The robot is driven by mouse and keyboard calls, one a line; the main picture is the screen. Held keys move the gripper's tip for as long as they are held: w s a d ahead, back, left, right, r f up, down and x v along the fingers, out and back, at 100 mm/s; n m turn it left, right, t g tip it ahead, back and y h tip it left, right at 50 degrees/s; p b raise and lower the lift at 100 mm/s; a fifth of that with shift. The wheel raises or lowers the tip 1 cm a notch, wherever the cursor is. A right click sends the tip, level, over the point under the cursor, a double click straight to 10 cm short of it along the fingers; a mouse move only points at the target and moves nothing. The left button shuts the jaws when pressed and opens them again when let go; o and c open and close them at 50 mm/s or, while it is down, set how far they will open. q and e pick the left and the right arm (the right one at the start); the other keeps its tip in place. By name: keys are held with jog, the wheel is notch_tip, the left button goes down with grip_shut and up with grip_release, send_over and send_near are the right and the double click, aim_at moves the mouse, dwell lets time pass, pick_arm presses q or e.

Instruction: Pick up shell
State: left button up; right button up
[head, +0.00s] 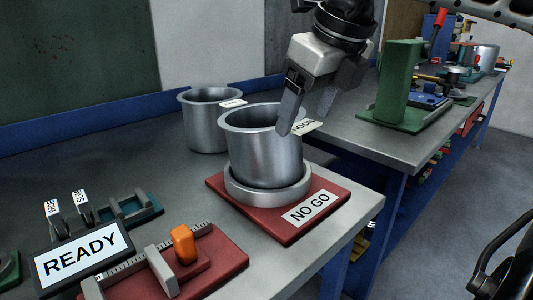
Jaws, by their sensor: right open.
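Two open metal pots that could be the shell stand on the bench. The nearer pot (265,155) is upright in a round metal ring (270,191) on the red NO GO base (243,213). The other pot (207,128) stands behind it to the left. My right gripper (303,119) points down at the right side of the nearer pot's rim, with its fingers apart. One finger overlaps the rim in the picture; I cannot tell whether it touches or straddles the wall. A small tag near the fingers is partly hidden. My left gripper is not in view.
A READY sign (82,257), a red fixture with an orange block (184,244) and small levers (68,215) sit at the front left. A green fixture (399,82) stands on the bench to the right. Bare bench lies left of the NO GO base.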

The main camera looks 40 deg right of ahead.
aim_at(302, 125)
jog(key=x, duration=0.5)
jog(key=shift+s+a+f, duration=0.1)
jog(key=shift+f, duration=0.05)
jog(key=shift+c, duration=0.3)
grip_shut()
